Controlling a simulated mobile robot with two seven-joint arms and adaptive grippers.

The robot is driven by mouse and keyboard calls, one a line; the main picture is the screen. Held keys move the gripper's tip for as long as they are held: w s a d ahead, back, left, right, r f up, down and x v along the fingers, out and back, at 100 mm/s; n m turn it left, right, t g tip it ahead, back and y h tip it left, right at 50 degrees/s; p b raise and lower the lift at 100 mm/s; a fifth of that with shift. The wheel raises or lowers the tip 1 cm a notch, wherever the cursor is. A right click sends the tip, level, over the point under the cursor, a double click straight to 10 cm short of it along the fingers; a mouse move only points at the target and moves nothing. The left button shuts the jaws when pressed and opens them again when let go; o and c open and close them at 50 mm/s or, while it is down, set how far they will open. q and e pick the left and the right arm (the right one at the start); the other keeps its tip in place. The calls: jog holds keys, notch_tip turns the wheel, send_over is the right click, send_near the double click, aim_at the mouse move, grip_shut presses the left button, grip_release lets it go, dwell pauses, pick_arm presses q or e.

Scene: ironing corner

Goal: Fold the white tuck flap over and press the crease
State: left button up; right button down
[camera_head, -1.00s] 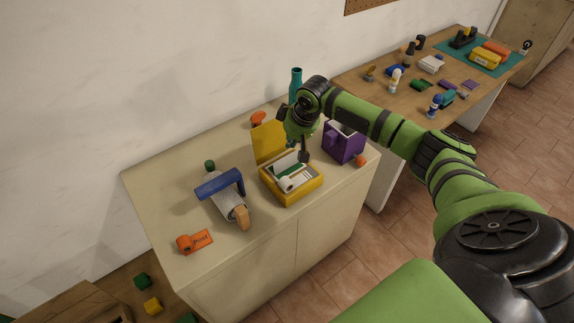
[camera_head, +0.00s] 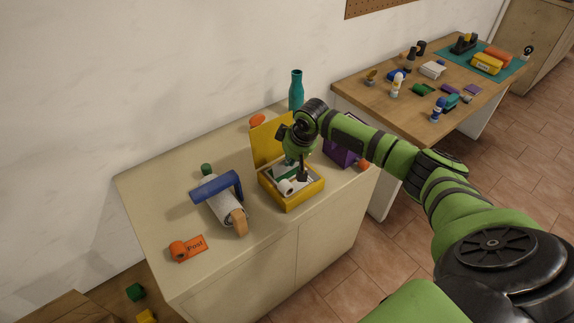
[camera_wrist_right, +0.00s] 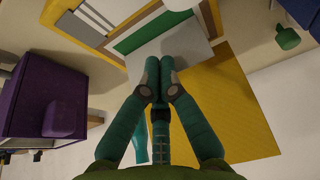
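The yellow box (camera_head: 291,203) stands on the cabinet top with its yellow lid (camera_head: 267,140) raised at the back. The lid also shows in the right wrist view (camera_wrist_right: 225,110). Inside the box are a green strip (camera_wrist_right: 150,32) and a white roll-like piece (camera_head: 285,187). A pale white flap (camera_wrist_right: 195,45) lies beside the green strip, under my fingertips. My right gripper (camera_head: 303,176) points down into the box; in the right wrist view its fingers (camera_wrist_right: 159,62) are together, over the flap. I cannot tell whether they touch it. My left gripper is out of view.
A purple box (camera_head: 340,153) stands close on the right, with an orange item (camera_head: 363,165) beside it. A teal bottle (camera_head: 296,92) stands behind.

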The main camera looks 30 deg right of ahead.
jog(key=shift+w+r+p, duration=0.25)
jog(key=shift+p, duration=0.1)
jog(key=shift+f, duration=0.1)
jog(key=shift+w, duration=0.1)
jog(key=shift+w+a, duration=0.1)
jog(key=shift+w, duration=0.3)
jog(key=shift+w+f, duration=0.1)
jog(key=shift+w, duration=0.4)
jog(key=shift+w+f+b, duration=0.1)
jog(key=shift+b, duration=0.25)
